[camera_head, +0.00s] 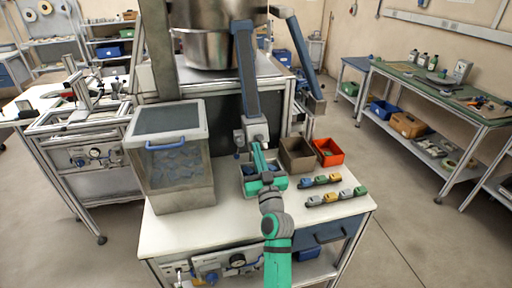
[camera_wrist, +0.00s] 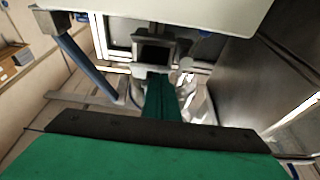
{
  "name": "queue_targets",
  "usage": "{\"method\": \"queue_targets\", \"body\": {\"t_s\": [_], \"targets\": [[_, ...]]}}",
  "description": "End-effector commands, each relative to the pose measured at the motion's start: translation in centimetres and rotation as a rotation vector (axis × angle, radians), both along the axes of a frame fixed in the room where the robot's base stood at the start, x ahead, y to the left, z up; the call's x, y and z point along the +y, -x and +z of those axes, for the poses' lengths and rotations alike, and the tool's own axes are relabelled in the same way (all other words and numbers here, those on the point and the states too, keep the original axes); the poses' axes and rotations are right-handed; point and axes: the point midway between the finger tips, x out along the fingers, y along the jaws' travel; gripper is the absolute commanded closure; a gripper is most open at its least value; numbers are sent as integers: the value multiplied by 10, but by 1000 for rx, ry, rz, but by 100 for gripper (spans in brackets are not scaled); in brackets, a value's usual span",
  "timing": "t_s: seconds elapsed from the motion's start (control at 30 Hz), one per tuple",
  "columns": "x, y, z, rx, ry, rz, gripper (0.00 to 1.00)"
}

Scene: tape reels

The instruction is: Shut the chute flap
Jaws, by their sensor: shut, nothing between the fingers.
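A pale bin (camera_head: 183,194) with a clear front stands on the left of the white bench, with blue pieces behind the front. Its top has a dark panel in a white frame (camera_head: 168,118) with a blue bar handle (camera_head: 179,143). This looks most like the chute flap, but I cannot tell whether it is fully down. My green arm reaches up from the bottom of the head view. In the wrist view no flap can be made out.
A brown box (camera_head: 297,155) and an orange box (camera_head: 328,151) stand right of the tray. Two rows of small coloured blocks (camera_head: 336,196) lie at the bench's right. A blue post (camera_head: 246,70) and a metal hopper (camera_head: 207,48) rise behind. The bench's front left is clear.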

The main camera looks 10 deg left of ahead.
Motion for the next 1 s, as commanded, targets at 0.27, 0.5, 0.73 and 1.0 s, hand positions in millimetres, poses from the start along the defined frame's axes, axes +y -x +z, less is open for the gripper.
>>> {"method": "queue_targets", "body": {"t_s": [0.27,0.5,0.73,1.0], "targets": [[10,-11,-7,-16,1,7,100],[11,-18,-17,-13,1,4,100],[13,-21,-20,-11,1,4,100],[13,-21,-22,-9,1,5,100]]}}
